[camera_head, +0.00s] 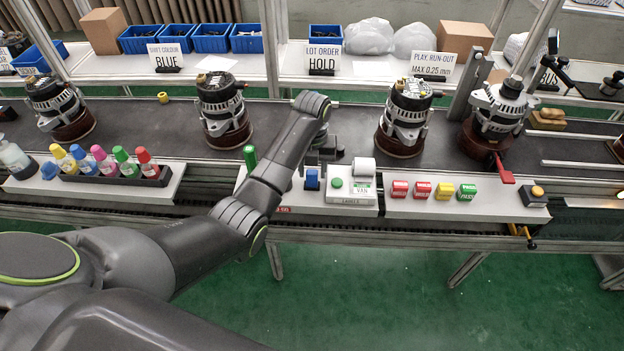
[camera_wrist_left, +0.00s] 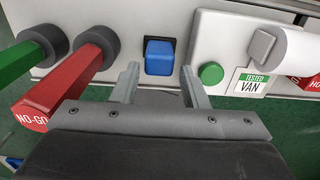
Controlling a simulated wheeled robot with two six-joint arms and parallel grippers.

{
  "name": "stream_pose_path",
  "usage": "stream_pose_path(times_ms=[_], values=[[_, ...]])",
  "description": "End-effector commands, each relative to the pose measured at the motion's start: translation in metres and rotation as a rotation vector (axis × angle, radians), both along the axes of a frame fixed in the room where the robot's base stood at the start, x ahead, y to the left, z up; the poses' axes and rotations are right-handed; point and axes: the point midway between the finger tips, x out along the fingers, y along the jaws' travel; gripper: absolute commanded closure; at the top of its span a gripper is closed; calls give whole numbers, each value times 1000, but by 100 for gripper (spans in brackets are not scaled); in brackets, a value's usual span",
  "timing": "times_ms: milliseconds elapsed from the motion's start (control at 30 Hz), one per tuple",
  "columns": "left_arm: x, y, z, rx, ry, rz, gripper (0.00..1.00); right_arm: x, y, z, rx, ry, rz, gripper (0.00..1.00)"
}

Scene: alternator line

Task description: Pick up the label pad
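A small blue block (camera_head: 312,180) in a dark holder sits on the white bench strip, left of the label printer (camera_head: 349,197); it looks like the label pad. It also shows in the left wrist view (camera_wrist_left: 160,57). My left gripper (camera_head: 325,158) hangs just behind and above the block. In the left wrist view the left gripper (camera_wrist_left: 158,78) is open, its fingers to either side of the block in the picture, with gaps. My right gripper is not in view.
A red "NO-GO" handle (camera_wrist_left: 62,90) and a green handle (camera_wrist_left: 22,62) stick up close left of the gripper. Red, yellow and green blocks (camera_head: 433,190) stand right of the printer. Several alternators (camera_head: 405,115) stand on the dark conveyor behind. Coloured bottles (camera_head: 103,160) stand left.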

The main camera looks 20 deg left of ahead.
Motion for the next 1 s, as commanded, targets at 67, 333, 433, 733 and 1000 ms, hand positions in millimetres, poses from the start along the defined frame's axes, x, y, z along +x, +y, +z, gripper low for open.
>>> stream_pose_path(times_ms=[67,333,433,733,1000], values=[[0,1,-11,1,5,1,60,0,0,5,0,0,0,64],[0,2,-41,0,3,0,60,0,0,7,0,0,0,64],[1,2,-42,0,1,-1,60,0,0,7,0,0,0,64],[1,2,-42,0,1,0,81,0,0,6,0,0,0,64],[1,2,-42,0,0,0,95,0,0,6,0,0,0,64]])
